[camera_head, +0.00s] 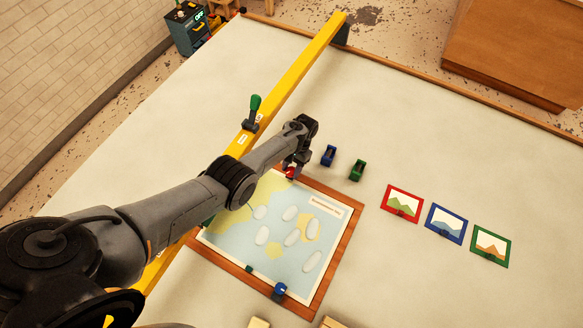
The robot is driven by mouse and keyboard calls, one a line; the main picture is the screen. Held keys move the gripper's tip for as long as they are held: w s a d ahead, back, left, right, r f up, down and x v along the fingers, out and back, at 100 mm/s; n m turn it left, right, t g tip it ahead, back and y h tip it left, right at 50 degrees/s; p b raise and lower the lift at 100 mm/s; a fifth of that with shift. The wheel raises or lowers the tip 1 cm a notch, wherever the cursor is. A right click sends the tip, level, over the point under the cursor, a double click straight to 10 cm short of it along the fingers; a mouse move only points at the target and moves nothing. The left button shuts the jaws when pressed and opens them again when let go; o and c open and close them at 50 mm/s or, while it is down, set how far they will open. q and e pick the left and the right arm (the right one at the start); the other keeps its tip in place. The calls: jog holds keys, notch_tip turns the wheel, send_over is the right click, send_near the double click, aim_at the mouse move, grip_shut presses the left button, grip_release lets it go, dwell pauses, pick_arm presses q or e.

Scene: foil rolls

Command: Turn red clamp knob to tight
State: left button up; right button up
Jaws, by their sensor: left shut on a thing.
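The red clamp knob (291,173) is at the top corner of a wood-framed map board (338,254). Only a small red part of it shows under my left gripper. My left gripper (291,168) reaches in from the left, points down and is shut on the red knob. Its fingertips are small and partly hidden, and I cannot read the knob's turn position. A blue clamp knob (280,290) is on the board's lower edge. A dark green piece (208,222) shows at the board's left edge, partly behind my arm. My right gripper is not in view.
A yellow beam (300,65) with a green handle (255,104) crosses the table. Blue (328,155) and green (357,170) small holders stand right of my gripper. Red (402,203), blue (446,223) and green (491,246) framed pictures lie further right. The upper right table is clear.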

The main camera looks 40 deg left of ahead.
pick_arm(q)
jog(key=o, duration=1)
jog(key=shift+w+r, duration=0.2)
jog(key=shift+r, duration=0.25)
jog(key=p+v, duration=0.1)
jog(key=v, duration=0.9)
jog(key=shift+s+f, duration=0.15)
